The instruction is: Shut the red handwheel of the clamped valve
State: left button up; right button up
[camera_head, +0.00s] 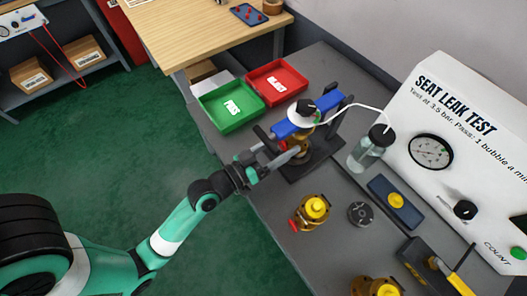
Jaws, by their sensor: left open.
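A brass valve (301,146) is clamped in a dark stand (318,160) with blue jaws (288,129). A white and black cap (304,112) sits over its top. A small part of its red handwheel (282,145) shows on the side facing my left arm. My left gripper (281,151) is open right at the handwheel, with one finger pointing towards the valve. The fingers partly hide the wheel, and I cannot tell whether they touch it. My right gripper is not in view.
A loose brass valve with a yellow top (316,208) stands on the grey bench. A bottle (369,148) and white test panel (440,160) stand right of the clamp. Green (231,124) and red (272,98) trays lie behind. A white tube runs from cap to bottle.

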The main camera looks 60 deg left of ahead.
pick_arm(q)
jog(key=shift+s, duration=0.4)
jog(key=s+b, duration=0.1)
jog(key=s, duration=0.5)
jog(key=s+b, duration=0.1)
jog(key=s, duration=0.3)
jog(key=shift+d+f+b, duration=0.25)
jog(key=shift+b, duration=0.1)
jog(key=shift+s+d+r, duration=0.1)
jog(key=shift+s+r, duration=0.15)
jog(key=shift+s, duration=0.1)
